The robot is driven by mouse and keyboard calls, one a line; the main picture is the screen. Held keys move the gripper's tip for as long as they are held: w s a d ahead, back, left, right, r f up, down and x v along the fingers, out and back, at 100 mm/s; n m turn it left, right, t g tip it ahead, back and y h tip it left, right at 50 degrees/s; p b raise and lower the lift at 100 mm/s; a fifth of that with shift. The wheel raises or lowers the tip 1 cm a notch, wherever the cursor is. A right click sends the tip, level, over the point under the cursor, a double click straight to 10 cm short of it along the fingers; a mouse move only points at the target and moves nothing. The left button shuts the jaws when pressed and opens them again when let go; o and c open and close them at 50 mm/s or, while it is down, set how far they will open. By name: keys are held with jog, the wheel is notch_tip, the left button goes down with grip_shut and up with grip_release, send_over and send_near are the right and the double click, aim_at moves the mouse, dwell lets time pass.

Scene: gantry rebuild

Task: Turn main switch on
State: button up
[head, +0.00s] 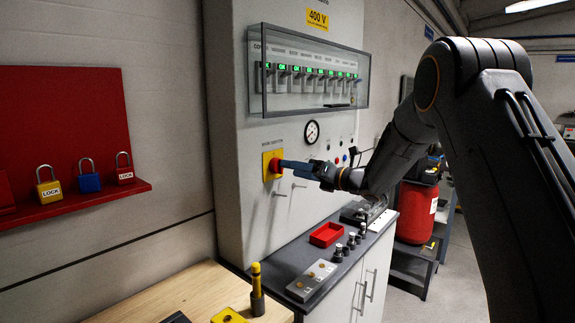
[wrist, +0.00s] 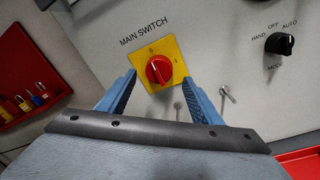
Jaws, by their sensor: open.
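The main switch is a red rotary knob (wrist: 159,69) on a yellow plate (wrist: 172,47), under the label MAIN SWITCH on the grey cabinet front. The plate carries a 0 at the top and a mark at its right. The knob's light line seems to point near the 0. My gripper (wrist: 159,77) is open, its blue fingers to the left and right of the knob with gaps visible on both sides. In the head view my gripper (head: 284,165) reaches the cabinet front at the yellow plate (head: 267,160), partly covering the red knob.
A black mode selector (wrist: 279,43) is right of the switch. Metal pegs (wrist: 227,93) stick out below it. A clear box (head: 315,75) covers the breakers above. Padlocks (head: 89,177) sit on a red board at left.

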jog(key=p+x, duration=0.1)
jog(key=x, duration=0.4)
jog(key=shift+s+a+p, duration=0.1)
jog(key=shift+s+p, duration=0.1)
jog(key=shift+p, duration=0.15)
jog(key=c, duration=1)
jog(key=shift+d, duration=0.3)
jog(key=shift+c, duration=0.3)
jog(key=shift+a, duration=0.1)
